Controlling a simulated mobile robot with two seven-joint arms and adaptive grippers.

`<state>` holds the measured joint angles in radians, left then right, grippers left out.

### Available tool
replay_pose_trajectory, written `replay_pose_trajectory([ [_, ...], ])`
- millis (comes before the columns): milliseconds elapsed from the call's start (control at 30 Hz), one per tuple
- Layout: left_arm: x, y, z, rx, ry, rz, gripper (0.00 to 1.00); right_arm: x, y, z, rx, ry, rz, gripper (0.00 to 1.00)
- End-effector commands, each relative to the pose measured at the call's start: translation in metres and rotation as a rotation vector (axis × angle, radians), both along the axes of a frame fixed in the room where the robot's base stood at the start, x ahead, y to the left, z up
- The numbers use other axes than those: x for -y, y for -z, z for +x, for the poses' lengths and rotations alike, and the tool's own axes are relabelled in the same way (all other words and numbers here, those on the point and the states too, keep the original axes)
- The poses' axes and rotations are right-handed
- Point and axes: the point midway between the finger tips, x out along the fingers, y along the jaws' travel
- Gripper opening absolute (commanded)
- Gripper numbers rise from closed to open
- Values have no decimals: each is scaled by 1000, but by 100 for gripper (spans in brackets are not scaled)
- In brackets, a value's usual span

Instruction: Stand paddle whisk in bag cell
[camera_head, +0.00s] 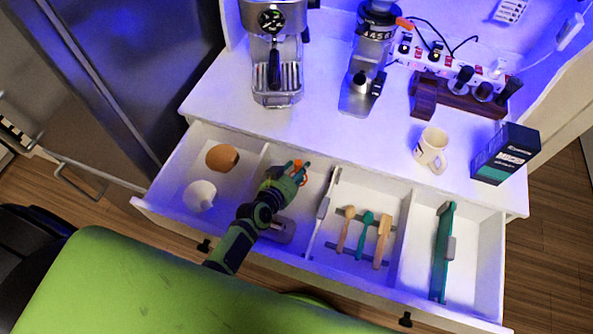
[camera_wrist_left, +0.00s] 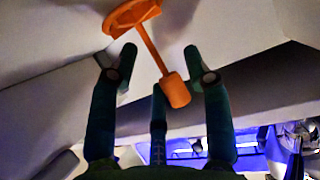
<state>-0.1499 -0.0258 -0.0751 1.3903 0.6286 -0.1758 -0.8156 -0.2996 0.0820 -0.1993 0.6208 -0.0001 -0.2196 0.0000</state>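The orange paddle whisk (camera_wrist_left: 150,48) shows in the left wrist view, with a flat openwork head at upper left and a thick round end at the lower right of a thin stem. My left gripper (camera_wrist_left: 160,55) has its fingers spread on both sides of the whisk, with gaps visible. In the head view the gripper (camera_head: 288,174) is down over the second drawer cell from the left, and a bit of orange whisk (camera_head: 298,165) shows by its fingers. The gripper hides most of the whisk. I cannot tell which cell is the bag cell. My right gripper is out of view.
The open white drawer (camera_head: 290,258) has dividers between its cells. The left cell holds a brown cup (camera_head: 222,157) and a white cup (camera_head: 200,195). Wooden and teal tools (camera_head: 363,236) lie right of the gripper. A teal item (camera_head: 442,252) lies in the right cell.

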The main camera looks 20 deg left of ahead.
Motion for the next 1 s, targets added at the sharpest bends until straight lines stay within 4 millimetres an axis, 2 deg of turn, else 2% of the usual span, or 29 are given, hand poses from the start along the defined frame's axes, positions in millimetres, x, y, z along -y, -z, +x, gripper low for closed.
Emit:
replay_pose_trajectory([
  [167, -1, -4, -5, -1, 0, 0, 49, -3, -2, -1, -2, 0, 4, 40],
  [600, -12, -30, -58, -1, 1, 1, 49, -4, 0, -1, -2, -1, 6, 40],
  [1000, -13, -36, -66, 1, 1, -2, 49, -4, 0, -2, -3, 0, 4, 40],
])
